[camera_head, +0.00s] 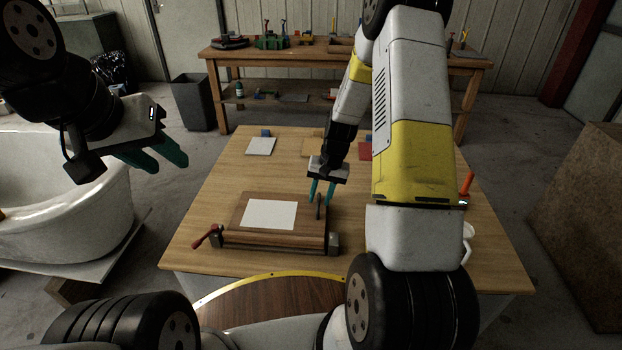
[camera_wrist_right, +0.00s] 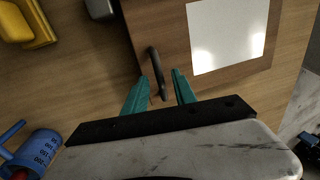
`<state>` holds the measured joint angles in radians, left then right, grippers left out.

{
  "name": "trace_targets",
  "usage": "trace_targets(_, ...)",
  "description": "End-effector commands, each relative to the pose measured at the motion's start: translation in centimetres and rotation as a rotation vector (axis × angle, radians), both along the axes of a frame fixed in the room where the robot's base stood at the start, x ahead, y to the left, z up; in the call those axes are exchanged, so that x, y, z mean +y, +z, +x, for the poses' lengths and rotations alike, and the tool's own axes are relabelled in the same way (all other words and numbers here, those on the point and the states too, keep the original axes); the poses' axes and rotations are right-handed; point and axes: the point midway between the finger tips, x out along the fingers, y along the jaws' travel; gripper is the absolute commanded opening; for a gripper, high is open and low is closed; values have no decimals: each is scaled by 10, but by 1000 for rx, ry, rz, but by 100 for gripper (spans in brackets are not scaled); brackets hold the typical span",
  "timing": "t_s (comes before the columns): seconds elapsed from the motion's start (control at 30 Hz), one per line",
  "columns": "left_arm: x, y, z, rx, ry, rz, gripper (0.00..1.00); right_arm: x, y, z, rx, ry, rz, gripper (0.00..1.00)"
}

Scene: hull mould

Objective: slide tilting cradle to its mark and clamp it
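The tilting cradle appears to be the wooden board assembly (camera_head: 240,238) at the front middle of the table, with a white sheet (camera_head: 268,214) on its top. A red-handled clamp (camera_head: 206,238) sits at its left end. A dark upright handle (camera_head: 319,206) stands at its right side and also shows in the right wrist view (camera_wrist_right: 153,60). My right gripper (camera_head: 320,198) is open, with its teal fingers on either side of this handle and visible gaps in the wrist view (camera_wrist_right: 162,76). My left gripper (camera_head: 168,166) is open and empty, left of the table. I cannot make out the mark.
A grey block (camera_head: 333,243) is at the cradle's right front corner. Flat coloured pieces, including a white one (camera_head: 261,146), lie along the table's back. A blue measuring cup (camera_wrist_right: 36,150) and yellow object (camera_wrist_right: 28,22) show in the wrist view.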

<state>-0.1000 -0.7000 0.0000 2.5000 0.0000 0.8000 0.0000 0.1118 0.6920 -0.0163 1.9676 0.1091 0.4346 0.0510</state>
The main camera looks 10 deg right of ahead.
Motion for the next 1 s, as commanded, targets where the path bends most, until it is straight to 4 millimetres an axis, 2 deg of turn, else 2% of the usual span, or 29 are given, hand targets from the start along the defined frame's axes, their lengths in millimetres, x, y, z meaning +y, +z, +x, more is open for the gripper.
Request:
trace_targets(0.1,0,0,0,0,0,0,36,0,0,0,0,0,0,33)
trace_targets(0.27,0,0,0,0,0,0,36,0,0,0,0,0,0,3)
trace_targets(0.3,0,0,0,0,0,0,36,0,0,0,0,0,0,0)
trace_targets(1.0,0,0,0,0,0,0,36,0,1,0,0,0,0,0)
